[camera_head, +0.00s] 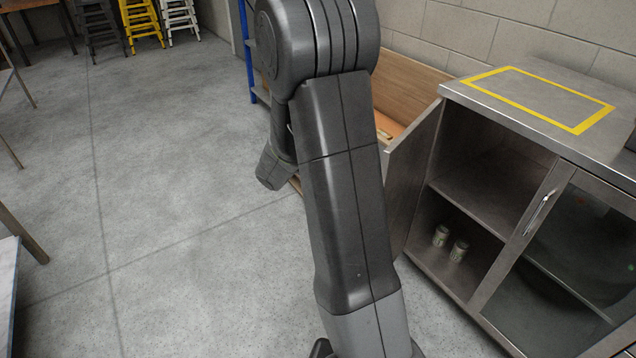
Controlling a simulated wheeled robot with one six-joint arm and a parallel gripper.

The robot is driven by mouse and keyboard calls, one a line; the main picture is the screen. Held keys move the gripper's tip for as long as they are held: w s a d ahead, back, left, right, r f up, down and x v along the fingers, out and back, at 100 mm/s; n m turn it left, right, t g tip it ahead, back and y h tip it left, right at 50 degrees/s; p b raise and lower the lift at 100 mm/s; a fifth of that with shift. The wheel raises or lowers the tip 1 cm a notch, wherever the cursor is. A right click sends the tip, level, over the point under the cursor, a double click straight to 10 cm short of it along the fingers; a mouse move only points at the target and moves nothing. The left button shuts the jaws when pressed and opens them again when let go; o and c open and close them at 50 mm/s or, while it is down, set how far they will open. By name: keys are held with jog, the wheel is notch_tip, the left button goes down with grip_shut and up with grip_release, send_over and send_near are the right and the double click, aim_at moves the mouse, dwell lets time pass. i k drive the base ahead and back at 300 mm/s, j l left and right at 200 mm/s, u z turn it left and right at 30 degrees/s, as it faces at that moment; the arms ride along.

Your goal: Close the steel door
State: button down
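The steel door (408,190) stands open at the left side of the steel cabinet (450,274), swung outward from the left edge of its opening. My arm crosses in front of the door and hides part of it. The left compartment (482,160) is exposed, with one shelf across it. Two small cans (440,236) (459,250) stand inside on the lower level. My arm fills the middle of the view, folded over at the top. My gripper's fingers do not show.
A glazed door with a bar handle (540,212) is shut on the cabinet's right half. Yellow tape marks a rectangle (540,88) on the bare cabinet top. A wooden piece (405,88) stands behind the open door. Stools (140,24) stand far back.

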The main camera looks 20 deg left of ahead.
aim_at(404, 160)
jog(key=j+u, duration=0.1)
jog(key=u, duration=0.3)
jog(key=i+j+u, duration=0.1)
jog(key=u, duration=0.3)
jog(key=i+u, duration=0.1)
jog(key=u, duration=0.3)
jog(key=i+j+z, duration=0.4)
jog(key=i+z, duration=0.1)
jog(key=z, duration=0.35)
jog(key=j+z, duration=0.1)
jog(key=z, duration=0.4)
jog(key=i+j+z, duration=0.1)
jog(key=z, duration=0.35)
